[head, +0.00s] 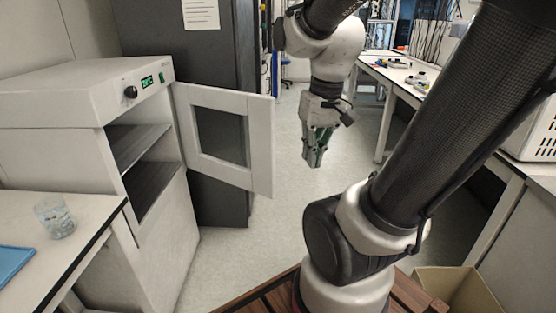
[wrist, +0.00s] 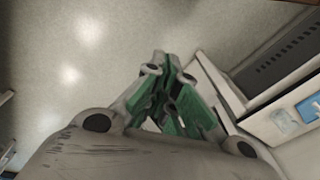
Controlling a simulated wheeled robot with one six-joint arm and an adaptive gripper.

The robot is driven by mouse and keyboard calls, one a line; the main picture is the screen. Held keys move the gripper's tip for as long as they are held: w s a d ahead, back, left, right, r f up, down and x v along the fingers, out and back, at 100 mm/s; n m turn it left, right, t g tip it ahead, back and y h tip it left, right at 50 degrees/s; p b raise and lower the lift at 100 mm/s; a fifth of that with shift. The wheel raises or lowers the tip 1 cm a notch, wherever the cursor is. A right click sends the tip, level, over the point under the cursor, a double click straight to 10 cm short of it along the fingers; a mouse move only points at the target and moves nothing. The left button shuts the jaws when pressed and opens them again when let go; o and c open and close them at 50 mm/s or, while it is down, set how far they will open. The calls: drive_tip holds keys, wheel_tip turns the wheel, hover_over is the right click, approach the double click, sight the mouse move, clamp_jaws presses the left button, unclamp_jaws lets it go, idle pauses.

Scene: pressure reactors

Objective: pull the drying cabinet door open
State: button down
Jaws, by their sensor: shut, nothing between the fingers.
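The dark inside with a shelf (head: 135,145) shows. My gripper (head: 315,160) hangs pointing down, to the right of the door's free edge and apart from it in the head view. Its green and grey fingers are shut and empty. In the wrist view my gripper (wrist: 165,65) is over the floor, with the door (wrist: 215,90) close on its right.
A bench at the left holds a glass beaker (head: 55,217) and a blue tray (head: 12,262). A dark tall cabinet (head: 190,55) stands behind the door. A cardboard box (head: 455,290) is at lower right. Floor (head: 300,200) around my gripper is clear.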

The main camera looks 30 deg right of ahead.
sight(265, 162)
wheel_tip(265, 162, down, 11)
drive_tip(key=w+a+m+g+y, duration=0.1)
drive_tip(key=a+m+g+y, duration=0.15)
drive_tip(key=m+y, duration=0.55)
drive_tip(key=w+a+f+m+t+y, duration=0.2)
drive_tip(key=w+f+m+t+y, duration=0.45)
drive_tip(key=m, duration=0.75)
drive_tip(key=w+d+f+m+t+h, duration=0.4)
drive_tip(key=w+d+m+t+h, duration=0.25)
drive_tip(key=w+m, duration=0.5)
drive_tip(key=w+d+f+m+t+h, duration=0.45)
drive_tip(key=w+d+m+t, duration=0.35)
drive_tip(key=m, duration=0.7)
drive_tip(key=shift+w+d+r+g, duration=0.1)
drive_tip(key=shift+w+g, duration=0.25)
drive_tip(key=shift+w, duration=1.7)
drive_tip(key=shift+w+d+g, duration=0.1)
drive_tip(key=shift+w+g, duration=0.25)
drive_tip(key=shift+w, duration=1.7)
drive_tip(key=shift+w+d+r+g, duration=0.1)
drive_tip(key=shift+w+g, duration=0.25)
drive_tip(key=shift+w, duration=1.7)
